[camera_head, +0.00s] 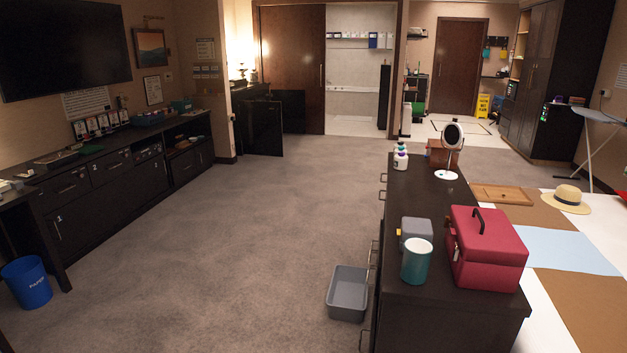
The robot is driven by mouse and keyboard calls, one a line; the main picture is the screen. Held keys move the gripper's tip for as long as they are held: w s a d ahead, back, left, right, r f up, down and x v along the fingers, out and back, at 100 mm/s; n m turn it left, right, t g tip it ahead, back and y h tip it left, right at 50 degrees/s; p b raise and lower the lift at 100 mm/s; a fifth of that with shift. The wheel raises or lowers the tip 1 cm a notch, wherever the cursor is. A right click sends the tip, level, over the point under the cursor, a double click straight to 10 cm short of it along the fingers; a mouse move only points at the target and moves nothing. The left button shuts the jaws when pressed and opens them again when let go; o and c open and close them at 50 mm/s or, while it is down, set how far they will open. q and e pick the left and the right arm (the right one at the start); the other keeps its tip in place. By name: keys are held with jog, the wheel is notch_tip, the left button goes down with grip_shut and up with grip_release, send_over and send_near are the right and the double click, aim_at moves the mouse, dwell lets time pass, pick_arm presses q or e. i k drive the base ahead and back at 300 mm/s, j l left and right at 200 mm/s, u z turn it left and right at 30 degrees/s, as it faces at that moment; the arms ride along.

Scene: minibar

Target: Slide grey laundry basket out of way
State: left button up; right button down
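A grey laundry basket (348,294) sits on the carpet at the lower middle of the head view. It is a rectangular open tub and looks empty. Its right side is close beside the drawer fronts of the dark dresser (441,316); I cannot tell whether they touch. Neither of my grippers shows in this view.
A wide stretch of grey carpet (240,230) lies clear left of the basket. A long dark cabinet (125,181) lines the left wall, with a blue bin (27,284) at its near end. A low black cabinet with an open door (262,128) stands farther back.

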aim_at(346, 300)
jog(key=i+j+u, duration=0.2)
jog(key=i+u, duration=0.3)
jog(key=i, duration=0.3)
jog(key=i+l+u, duration=0.1)
jog(key=i+u, duration=0.4)
jog(key=i, duration=0.3)
jog(key=i+z, duration=0.35)
jog(key=i+j+z, duration=0.1)
jog(key=i+z, duration=0.25)
jog(key=i, duration=0.15)
jog(key=i+j+z, duration=0.2)
jog(key=i+z, duration=0.15)
